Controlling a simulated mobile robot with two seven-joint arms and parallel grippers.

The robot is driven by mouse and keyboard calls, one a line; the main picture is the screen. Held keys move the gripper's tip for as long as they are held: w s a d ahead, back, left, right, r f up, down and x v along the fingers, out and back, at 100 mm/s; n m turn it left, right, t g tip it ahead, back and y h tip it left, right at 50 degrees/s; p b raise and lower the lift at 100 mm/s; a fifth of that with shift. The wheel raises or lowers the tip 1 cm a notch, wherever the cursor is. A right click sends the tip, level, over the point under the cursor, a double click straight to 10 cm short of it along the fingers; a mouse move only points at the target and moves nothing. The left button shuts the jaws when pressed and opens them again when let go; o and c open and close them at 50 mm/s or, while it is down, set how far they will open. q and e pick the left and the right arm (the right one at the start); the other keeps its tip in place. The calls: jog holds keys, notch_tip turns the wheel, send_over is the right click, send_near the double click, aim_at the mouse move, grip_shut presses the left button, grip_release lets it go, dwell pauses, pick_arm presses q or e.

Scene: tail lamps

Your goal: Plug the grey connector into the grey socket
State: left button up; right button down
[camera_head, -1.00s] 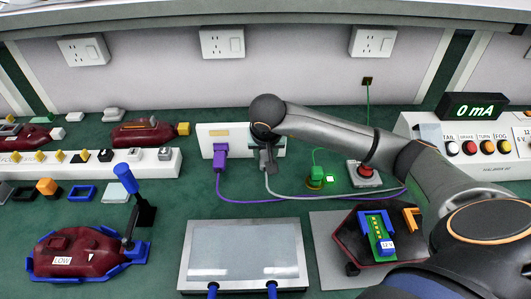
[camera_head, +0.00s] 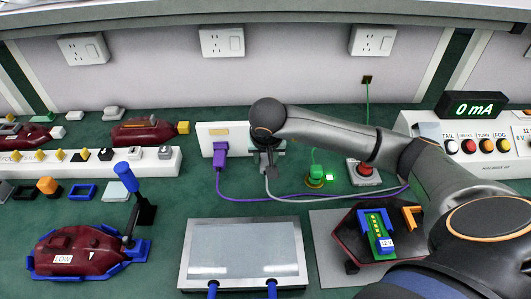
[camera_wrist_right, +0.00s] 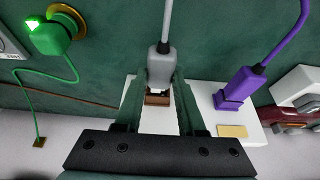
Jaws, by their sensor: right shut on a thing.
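My right gripper (camera_head: 266,162) is at the right end of a white socket panel (camera_head: 211,132) at the back of the bench. In the right wrist view its fingers (camera_wrist_right: 158,90) are shut on the grey connector (camera_wrist_right: 159,66), whose grey cable (camera_wrist_right: 167,20) leads away from the panel. The connector's front faces a small brown-and-dark opening (camera_wrist_right: 158,98) on the panel. I cannot tell whether the connector is touching or seated there; the grey socket is not clearly visible. My left gripper is not in view.
A purple connector (camera_head: 220,152) sits at the panel, left of my gripper. A green plug (camera_head: 316,173) and a red button (camera_head: 365,170) are to the right. The purple cable (camera_head: 300,198) crosses the bench. A grey-framed plate (camera_head: 188,262) lies in front.

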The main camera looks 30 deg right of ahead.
jog(key=shift+s+a, duration=0.35)
jog(key=shift+s, duration=0.25)
jog(key=shift+s, duration=0.1)
jog(key=shift+s+a, duration=0.45)
jog(key=shift+s, duration=0.25)
dwell(0.8)
jog(key=c, duration=1.1)
grip_release()
grip_shut()
